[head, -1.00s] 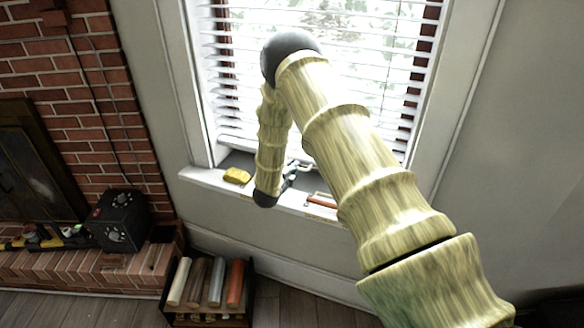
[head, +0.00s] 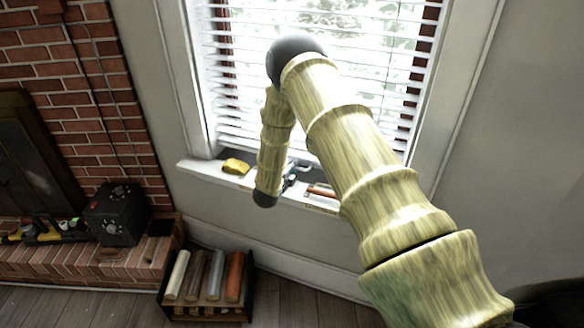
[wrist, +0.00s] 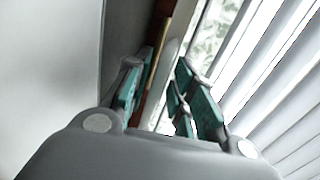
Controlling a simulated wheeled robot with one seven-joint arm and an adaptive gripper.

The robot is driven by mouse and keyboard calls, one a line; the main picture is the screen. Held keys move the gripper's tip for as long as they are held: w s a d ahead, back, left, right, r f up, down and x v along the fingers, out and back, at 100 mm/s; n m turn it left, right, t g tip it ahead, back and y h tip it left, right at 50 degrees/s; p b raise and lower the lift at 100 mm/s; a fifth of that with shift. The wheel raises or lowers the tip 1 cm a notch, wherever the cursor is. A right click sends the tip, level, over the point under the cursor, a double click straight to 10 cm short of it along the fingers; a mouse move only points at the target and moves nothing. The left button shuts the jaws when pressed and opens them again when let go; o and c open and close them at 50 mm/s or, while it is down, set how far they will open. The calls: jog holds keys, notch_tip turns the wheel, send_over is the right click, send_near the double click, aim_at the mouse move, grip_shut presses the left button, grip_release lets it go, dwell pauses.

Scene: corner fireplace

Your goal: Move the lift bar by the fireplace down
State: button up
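The white slatted blind (head: 235,100) hangs in the window right of the fireplace. I take its bottom rail (head: 232,147), low above the sill, to be the lift bar; it runs behind my arm. My gripper (head: 296,172) is by the window, above the sill and near the blind's lower edge, partly hidden by my arm. In the wrist view my gripper (wrist: 160,88) has its two teal-padded fingers apart, with nothing clearly held. The blind's slats (wrist: 275,65) lie to the right of the fingers there. I cannot tell whether a finger touches the rail.
On the windowsill (head: 205,168) lie a yellow item (head: 236,166) and an orange-handled item (head: 321,191). A rack of coloured rolls (head: 207,280) stands on the floor below. A black box (head: 116,214) sits on the brick hearth (head: 90,263). Bare wall lies right of the window.

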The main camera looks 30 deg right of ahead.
dwell(0.3)
jog(key=v, duration=1.2)
jog(key=shift+s+d, duration=0.1)
